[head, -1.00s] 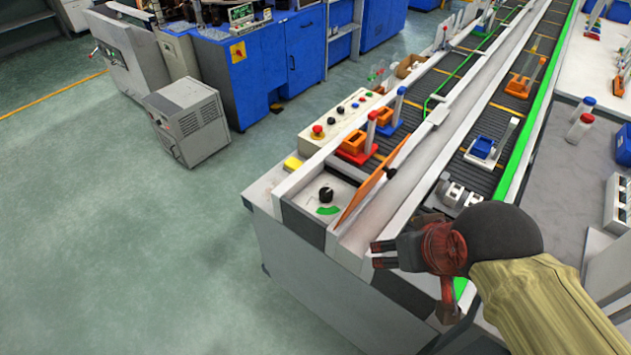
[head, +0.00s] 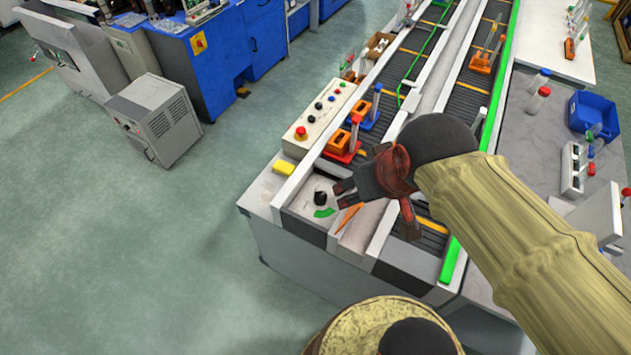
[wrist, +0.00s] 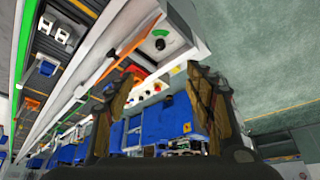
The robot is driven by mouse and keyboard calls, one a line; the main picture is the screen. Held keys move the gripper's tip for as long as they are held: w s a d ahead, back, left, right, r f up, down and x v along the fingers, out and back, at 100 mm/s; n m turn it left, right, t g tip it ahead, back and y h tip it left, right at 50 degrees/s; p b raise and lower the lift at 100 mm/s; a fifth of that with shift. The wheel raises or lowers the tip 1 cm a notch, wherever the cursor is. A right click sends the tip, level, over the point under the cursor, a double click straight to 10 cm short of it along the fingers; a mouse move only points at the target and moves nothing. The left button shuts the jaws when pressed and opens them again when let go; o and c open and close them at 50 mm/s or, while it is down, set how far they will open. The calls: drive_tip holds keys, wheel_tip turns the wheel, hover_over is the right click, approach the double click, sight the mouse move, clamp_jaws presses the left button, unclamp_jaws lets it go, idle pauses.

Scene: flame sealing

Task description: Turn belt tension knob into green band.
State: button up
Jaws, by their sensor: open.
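The black belt tension knob (head: 321,198) sits on a light panel at the near end of the conveyor, with a green band (head: 324,212) printed beside it. The knob also shows in the wrist view (wrist: 160,44), with the green band (wrist: 161,32) above it. My gripper (head: 341,194) is open and empty, close to the right of the knob in the head view and apparently above the panel. In the wrist view the fingers (wrist: 160,95) stand wide apart with nothing between them, and the knob appears beyond their tips. Where the knob's pointer aims is too small to tell.
An orange flap (head: 349,215) stands just right of the knob, partly behind my gripper. A yellow block (head: 284,168) and a control box with buttons (head: 322,116) lie behind the panel. Open floor (head: 120,240) is to the left.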

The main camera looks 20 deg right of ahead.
wheel_tip(320, 180, up, 4)
drive_tip(key=w+p, duration=0.3)
drive_tip(key=p, duration=0.1)
drive_tip(key=n+g+p, duration=0.4)
drive_tip(key=n+g, duration=0.1)
drive_tip(key=n, duration=0.9)
hover_over(320, 196)
wheel_tip(320, 196, down, 36)
drive_tip(key=shift+d, duration=0.1)
drive_tip(key=shift+f, duration=4)
drive_tip(key=shift+c, duration=0.6)
drive_tip(key=c, duration=1)
